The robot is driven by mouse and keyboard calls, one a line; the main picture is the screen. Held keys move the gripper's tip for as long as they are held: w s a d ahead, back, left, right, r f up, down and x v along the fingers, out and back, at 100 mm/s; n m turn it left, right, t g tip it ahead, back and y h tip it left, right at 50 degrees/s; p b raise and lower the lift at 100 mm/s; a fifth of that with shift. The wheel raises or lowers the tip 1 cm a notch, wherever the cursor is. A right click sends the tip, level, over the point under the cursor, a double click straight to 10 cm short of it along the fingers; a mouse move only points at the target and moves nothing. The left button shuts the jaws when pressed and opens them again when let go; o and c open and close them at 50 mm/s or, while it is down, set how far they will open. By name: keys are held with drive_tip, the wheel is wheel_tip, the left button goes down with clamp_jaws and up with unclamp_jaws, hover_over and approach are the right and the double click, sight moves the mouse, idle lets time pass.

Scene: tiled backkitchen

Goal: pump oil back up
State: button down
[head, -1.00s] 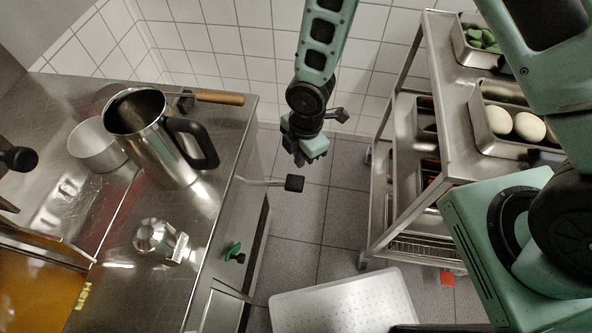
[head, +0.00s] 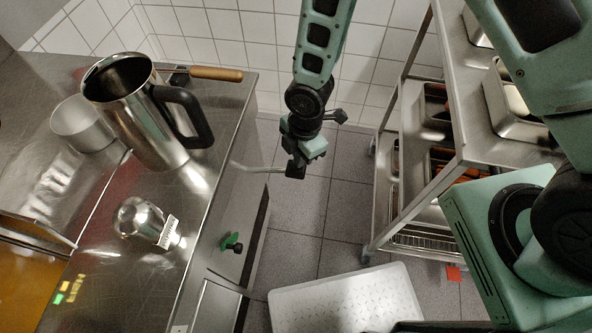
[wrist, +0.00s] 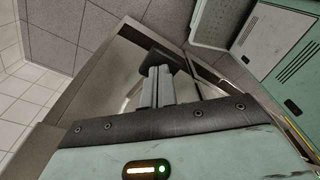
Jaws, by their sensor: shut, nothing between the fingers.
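A metal lever (head: 255,169) sticks out from the front of the steel counter, with a black grip (head: 295,170) at its end. My gripper (head: 303,152) is shut and empty, right at the black grip in the head view. In the wrist view the closed grey fingers (wrist: 157,84) overlap the dark grip (wrist: 168,58); I cannot tell whether they touch it. A green and black valve knob (head: 231,243) sits lower on the counter front. Amber oil (head: 20,285) shows in a vat at the lower left.
A rack trolley (head: 440,170) with trays stands at right. A patterned metal platform (head: 350,300) lies low in front. Tiled floor is clear between.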

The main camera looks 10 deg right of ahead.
drive_tip(key=shift+f, duration=0.3)
wheel_tip(320, 180, down, 4)
drive_tip(key=b, duration=0.3)
drive_tip(key=shift+f, duration=0.2)
drive_tip(key=shift+a, duration=0.1)
drive_tip(key=shift+w+r, duration=0.1)
drive_tip(key=shift+r, duration=0.05)
drive_tip(key=d, duration=0.2)
drive_tip(key=w+d+p, duration=0.1)
drive_tip(key=shift+r, duration=0.5)
